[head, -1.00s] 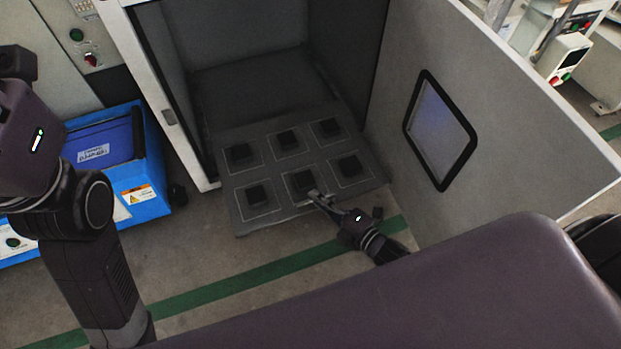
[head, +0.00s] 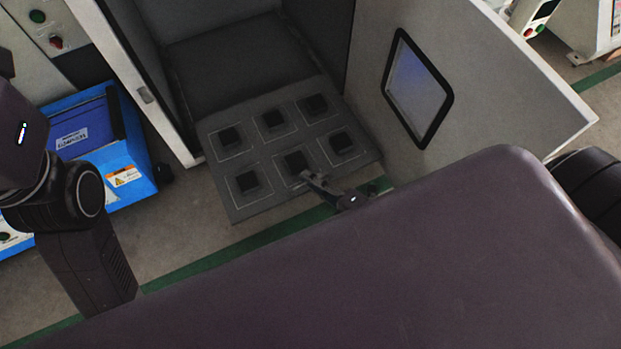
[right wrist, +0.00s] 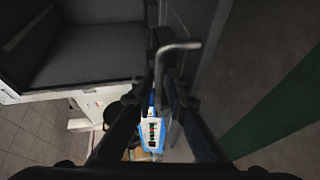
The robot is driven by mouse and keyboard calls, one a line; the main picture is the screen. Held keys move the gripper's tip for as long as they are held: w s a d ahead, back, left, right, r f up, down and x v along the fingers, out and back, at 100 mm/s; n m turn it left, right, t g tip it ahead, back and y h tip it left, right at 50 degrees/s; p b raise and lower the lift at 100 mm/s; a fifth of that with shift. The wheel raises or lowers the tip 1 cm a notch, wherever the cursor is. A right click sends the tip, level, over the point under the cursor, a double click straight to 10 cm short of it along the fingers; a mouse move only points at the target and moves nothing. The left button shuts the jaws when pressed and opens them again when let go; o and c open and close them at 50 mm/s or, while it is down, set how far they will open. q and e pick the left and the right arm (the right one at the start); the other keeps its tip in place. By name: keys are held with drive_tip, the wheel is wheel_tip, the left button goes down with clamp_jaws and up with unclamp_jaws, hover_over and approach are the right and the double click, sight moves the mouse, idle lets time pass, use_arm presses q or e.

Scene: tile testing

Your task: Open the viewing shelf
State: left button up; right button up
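The viewing shelf (head: 282,136) is a flat grey panel with several dark square pads in white outlines. It sticks out of the lower front of a grey cabinet (head: 228,62). My right gripper (head: 308,178) is at the middle of the shelf's front edge. In the right wrist view, its two fingers (right wrist: 161,88) close around a bent metal handle (right wrist: 178,47). The exact contact is dark and partly hidden. My left arm shows at the left of the head view, but its gripper is out of the picture.
The cabinet door (head: 482,75), with a black-framed window (head: 417,88), stands open on the right. A blue case (head: 100,138) is on the floor left of the cabinet. A green floor line (head: 215,257) crosses the open floor in front.

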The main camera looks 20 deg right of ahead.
drive_tip(key=v, duration=1.2)
idle(0.3)
